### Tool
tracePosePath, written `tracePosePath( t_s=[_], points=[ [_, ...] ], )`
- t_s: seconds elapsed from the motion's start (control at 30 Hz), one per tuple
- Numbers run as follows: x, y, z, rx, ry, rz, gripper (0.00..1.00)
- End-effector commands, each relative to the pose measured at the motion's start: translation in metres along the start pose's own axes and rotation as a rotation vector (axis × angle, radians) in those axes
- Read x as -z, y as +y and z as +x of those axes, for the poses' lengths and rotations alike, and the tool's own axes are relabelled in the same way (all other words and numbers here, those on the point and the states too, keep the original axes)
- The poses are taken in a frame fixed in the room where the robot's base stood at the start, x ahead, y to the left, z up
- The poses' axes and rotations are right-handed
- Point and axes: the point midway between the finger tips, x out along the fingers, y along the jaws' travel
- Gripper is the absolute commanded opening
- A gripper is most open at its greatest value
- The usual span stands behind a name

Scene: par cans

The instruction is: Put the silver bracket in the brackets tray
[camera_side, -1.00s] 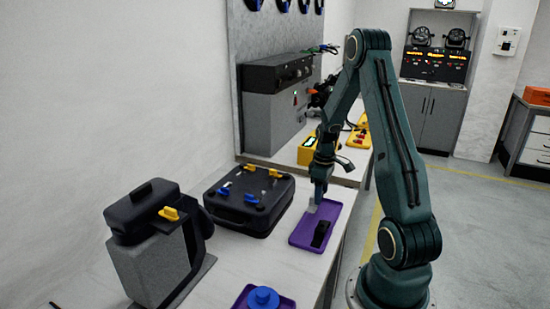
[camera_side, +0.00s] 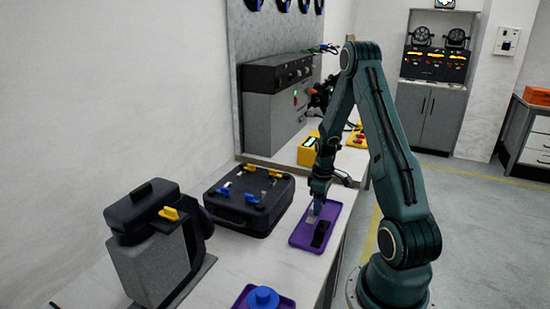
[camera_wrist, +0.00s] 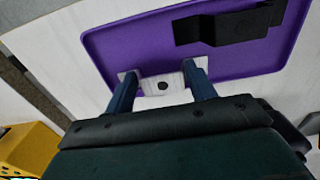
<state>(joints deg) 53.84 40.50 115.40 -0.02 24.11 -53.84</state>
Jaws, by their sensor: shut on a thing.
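My gripper (camera_side: 318,203) points down over the purple tray (camera_side: 298,238) and is shut on the silver bracket (camera_side: 312,217). In the wrist view, my gripper (camera_wrist: 160,76) has a finger at each side of the bracket (camera_wrist: 148,85), a pale metal piece with a dark round hole. The bracket is over or beside the near edge of the tray (camera_wrist: 135,55) in that view. Whether it touches the tray floor I cannot tell. A black bracket (camera_side: 321,234) lies in the tray, apart from the silver one; it also shows in the wrist view (camera_wrist: 225,25).
A black case (camera_side: 250,205) with blue and yellow clips stands left of the tray. A second purple tray with a blue round piece (camera_side: 263,298) is at the front. A yellow box (camera_side: 307,152) stands behind. Bare bench lies between the trays.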

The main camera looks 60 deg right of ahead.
Motion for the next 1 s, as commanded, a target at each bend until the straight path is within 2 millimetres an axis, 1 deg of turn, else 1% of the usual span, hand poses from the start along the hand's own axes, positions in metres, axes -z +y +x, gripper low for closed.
tracePosePath(
  t_s=[0.13, 0.17, 0.2, 0.27, 0.57, 0.73, 0.87, 1.0],
  points=[
    [0.0, 0.0, 0.002, 0.0, 0.0, 0.0, 0.29],
    [0.0, 0.0, 0.003, 0.0, 0.0, 0.0, 0.57],
    [0.0, 0.0, 0.002, 0.0, 0.0, 0.0, 0.65],
    [0.0, 0.0, 0.002, 0.0, 0.0, 0.0, 0.77],
    [0.0, 0.0, 0.002, 0.0, 0.0, 0.0, 0.77],
    [0.0, 0.0, -0.002, -0.001, 0.001, 0.0, 0.77],
    [0.0, 0.001, -0.011, -0.002, 0.001, 0.0, 0.77],
    [0.001, 0.001, -0.026, -0.003, 0.002, 0.0, 0.77]
  ],
)
